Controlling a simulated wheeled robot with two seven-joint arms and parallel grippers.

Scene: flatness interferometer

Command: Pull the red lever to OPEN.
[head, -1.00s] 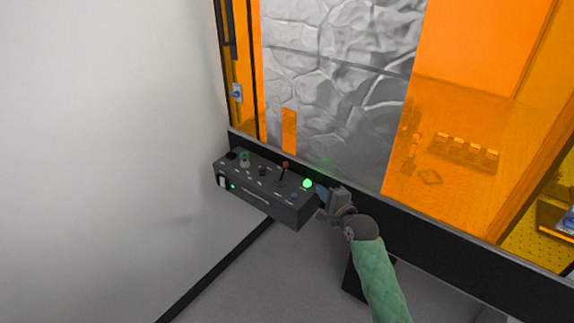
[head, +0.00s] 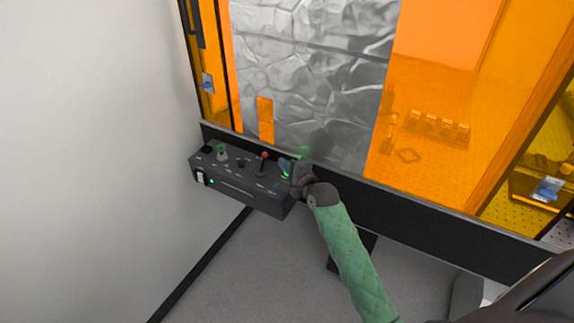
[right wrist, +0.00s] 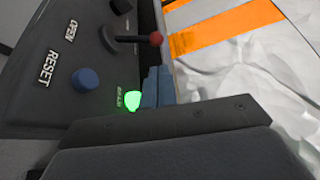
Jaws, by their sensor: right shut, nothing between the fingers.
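The red lever (head: 264,157) stands on top of the dark control box (head: 238,195), a thin stalk with a red ball. In the right wrist view the red ball (right wrist: 155,39) is on a dark stalk, with the word OPEN printed on the panel beside its base. My right gripper (head: 286,166) is over the right end of the box, to the right of the lever and apart from it. Its blue fingertips (right wrist: 158,86) are together with nothing between them, next to the green lit button (right wrist: 132,100). My left gripper is not in view.
A blue button (right wrist: 85,80) marked RESET is on the panel near the lever. A green knob (head: 222,152) is at the box's left end. Orange panels and a crinkled silver sheet (head: 310,80) rise behind the box. A pale wall stands at left.

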